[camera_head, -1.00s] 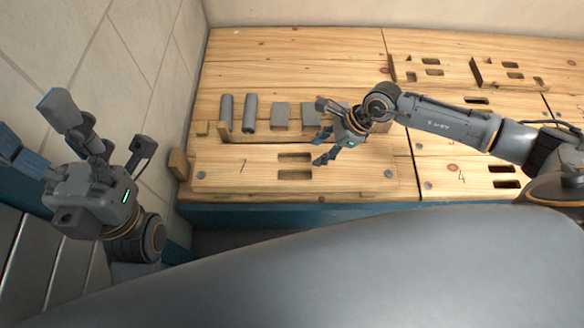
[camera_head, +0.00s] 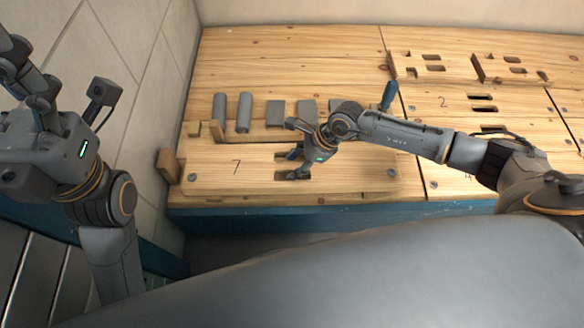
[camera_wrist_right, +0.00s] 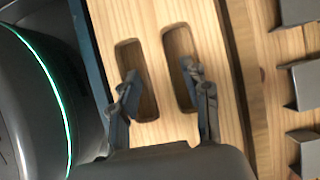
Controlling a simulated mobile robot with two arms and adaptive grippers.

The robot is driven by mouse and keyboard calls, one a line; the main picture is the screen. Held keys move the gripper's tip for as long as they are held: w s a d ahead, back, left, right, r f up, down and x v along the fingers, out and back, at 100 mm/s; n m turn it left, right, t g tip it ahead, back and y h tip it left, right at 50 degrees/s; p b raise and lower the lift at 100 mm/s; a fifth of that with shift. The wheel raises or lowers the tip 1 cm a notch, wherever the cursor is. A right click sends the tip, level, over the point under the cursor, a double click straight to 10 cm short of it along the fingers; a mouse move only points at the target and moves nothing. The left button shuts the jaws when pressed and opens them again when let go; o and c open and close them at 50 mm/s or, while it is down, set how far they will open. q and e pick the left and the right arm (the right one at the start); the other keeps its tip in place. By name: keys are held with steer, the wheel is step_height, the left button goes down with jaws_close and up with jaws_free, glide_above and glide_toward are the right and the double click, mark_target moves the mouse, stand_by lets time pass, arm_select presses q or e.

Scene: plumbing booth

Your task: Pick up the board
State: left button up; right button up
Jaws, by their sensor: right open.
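The board (camera_head: 345,178) is a pale wooden plank marked 7, lying flat along the front left edge of the workbench, with two oblong slots near its middle. My right gripper (camera_head: 288,165) is open and empty over these slots, partly hiding them. In the right wrist view the board (camera_wrist_right: 150,25) shows close up, and the two fingers of my right gripper (camera_wrist_right: 162,78) stand apart, one over each slot. I cannot tell whether the tips reach into the slots. My left gripper (camera_head: 22,75) is raised at the far left, away from the board, its fingertips cut off by the frame.
Behind the board a wooden rack (camera_head: 262,131) holds grey cylinders (camera_head: 244,112) and grey blocks (camera_head: 276,112). A wooden block (camera_head: 168,164) stands at the board's left end by the tiled wall. Slotted wooden pieces (camera_head: 430,66) lie at the back right.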

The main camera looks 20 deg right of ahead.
steer(key=shift+f, duration=0.2)
stand_by(0.6)
steer(key=shift+c, duration=0.2)
jaws_close()
steer(key=shift+r, duration=0.1)
